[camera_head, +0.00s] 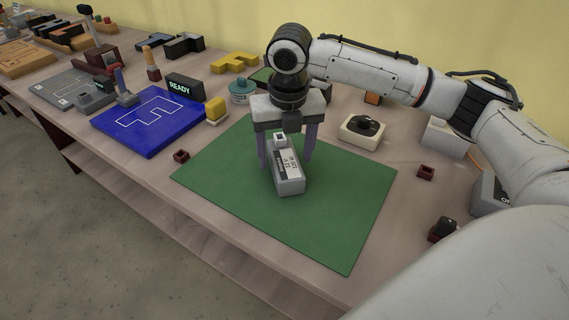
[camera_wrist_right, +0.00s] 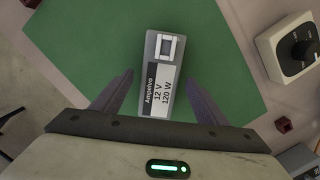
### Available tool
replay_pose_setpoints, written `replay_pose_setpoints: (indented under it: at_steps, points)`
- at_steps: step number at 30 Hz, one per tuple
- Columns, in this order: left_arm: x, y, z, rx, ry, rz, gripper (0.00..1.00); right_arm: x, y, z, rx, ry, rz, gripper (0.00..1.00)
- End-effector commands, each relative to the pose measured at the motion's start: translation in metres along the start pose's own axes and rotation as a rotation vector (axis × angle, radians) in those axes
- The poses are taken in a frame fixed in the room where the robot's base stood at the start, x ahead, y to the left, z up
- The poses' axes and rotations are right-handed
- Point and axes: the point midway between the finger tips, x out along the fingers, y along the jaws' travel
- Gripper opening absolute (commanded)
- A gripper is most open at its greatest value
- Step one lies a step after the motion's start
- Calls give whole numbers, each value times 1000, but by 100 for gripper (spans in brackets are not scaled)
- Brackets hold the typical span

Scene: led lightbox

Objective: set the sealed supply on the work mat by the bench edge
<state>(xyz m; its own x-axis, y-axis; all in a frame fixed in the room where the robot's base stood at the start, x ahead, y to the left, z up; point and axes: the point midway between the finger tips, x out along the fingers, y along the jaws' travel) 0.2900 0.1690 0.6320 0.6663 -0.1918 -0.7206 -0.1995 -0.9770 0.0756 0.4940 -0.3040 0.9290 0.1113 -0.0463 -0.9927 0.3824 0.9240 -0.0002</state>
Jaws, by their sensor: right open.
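The supply is a grey box (camera_head: 288,178) with a white printed label, and it stands on the green work mat (camera_head: 335,225). In the right wrist view the supply (camera_wrist_right: 158,75) shows its label, which reads 12 V and 120 W. The green mat (camera_wrist_right: 215,50) spreads around it. My right gripper (camera_head: 286,165) is over the mat at the supply, pointing down. In the wrist view its fingers (camera_wrist_right: 158,88) are spread wide, one on each side of the supply's near end, with visible gaps. My left gripper is not in view.
A blue board (camera_head: 150,118) with white outlines lies left of the mat, with a READY sign (camera_head: 185,86) behind it. A white box with a black knob (camera_head: 362,131) stands right of the mat. Small dark red blocks (camera_head: 181,156) sit near the mat. The mat's front part is clear.

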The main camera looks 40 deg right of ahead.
Motion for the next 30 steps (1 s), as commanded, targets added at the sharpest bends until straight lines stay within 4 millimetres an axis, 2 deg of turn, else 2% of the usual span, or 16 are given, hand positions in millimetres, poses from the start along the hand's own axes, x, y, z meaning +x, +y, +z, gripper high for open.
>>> replay_pose_setpoints:
  at_steps: [3,6,13,24,30]
  points:
    - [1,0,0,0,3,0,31,17,0,0,0,2,-2,67]
    - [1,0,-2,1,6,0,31,24,0,0,1,0,0,67]
    - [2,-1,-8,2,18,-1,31,25,0,0,0,0,0,67]
    - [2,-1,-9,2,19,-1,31,23,0,1,0,-3,2,5]
    - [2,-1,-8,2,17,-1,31,22,0,1,0,-3,2,4]
